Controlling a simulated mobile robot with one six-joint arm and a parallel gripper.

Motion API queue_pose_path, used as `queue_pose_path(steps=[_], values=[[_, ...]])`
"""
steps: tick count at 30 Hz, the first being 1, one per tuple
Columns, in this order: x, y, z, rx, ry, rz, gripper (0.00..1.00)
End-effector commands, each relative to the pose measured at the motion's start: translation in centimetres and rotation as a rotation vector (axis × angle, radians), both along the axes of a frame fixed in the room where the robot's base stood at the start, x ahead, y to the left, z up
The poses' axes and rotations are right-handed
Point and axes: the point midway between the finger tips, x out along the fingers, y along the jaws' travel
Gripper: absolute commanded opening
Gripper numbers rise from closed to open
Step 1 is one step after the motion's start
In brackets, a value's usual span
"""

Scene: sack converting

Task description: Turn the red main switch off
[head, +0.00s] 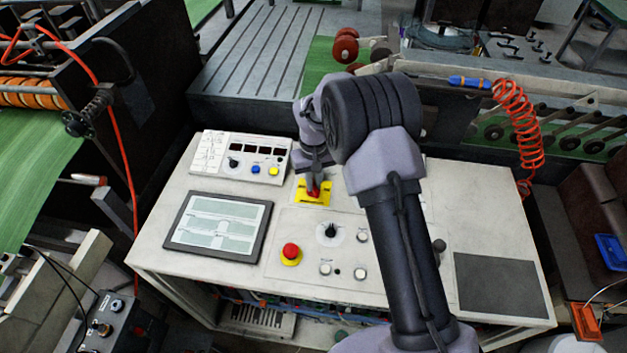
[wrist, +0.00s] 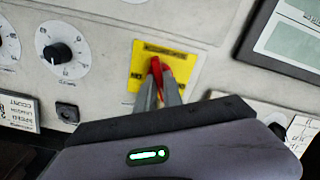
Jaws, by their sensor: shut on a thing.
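The red main switch (head: 314,194) sits on a yellow plate (head: 325,201) on the pale control desk. In the wrist view the red handle (wrist: 157,68) shows on its yellow plate (wrist: 183,62), slanting slightly across it. My gripper (head: 313,188) reaches down onto the switch from above. In the wrist view its fingers (wrist: 159,88) are closed around the red handle. The fingers hide part of the handle, and the plate's lettering is too small to read.
A red emergency button (head: 291,251) on a yellow base and a black rotary knob (head: 330,231) stand on the desk (head: 165,270) in front of the switch. A screen (head: 218,226) lies to the left. A raised button panel (head: 240,158) stands behind it.

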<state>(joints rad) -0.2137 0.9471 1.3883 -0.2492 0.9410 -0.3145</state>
Motion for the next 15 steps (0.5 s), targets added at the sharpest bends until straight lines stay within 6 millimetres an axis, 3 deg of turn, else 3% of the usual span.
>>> queue_pose_path(steps=[15], values=[[0.13, 0.03, 0.19, 0.0, -0.004, 0.286, 0.0]])
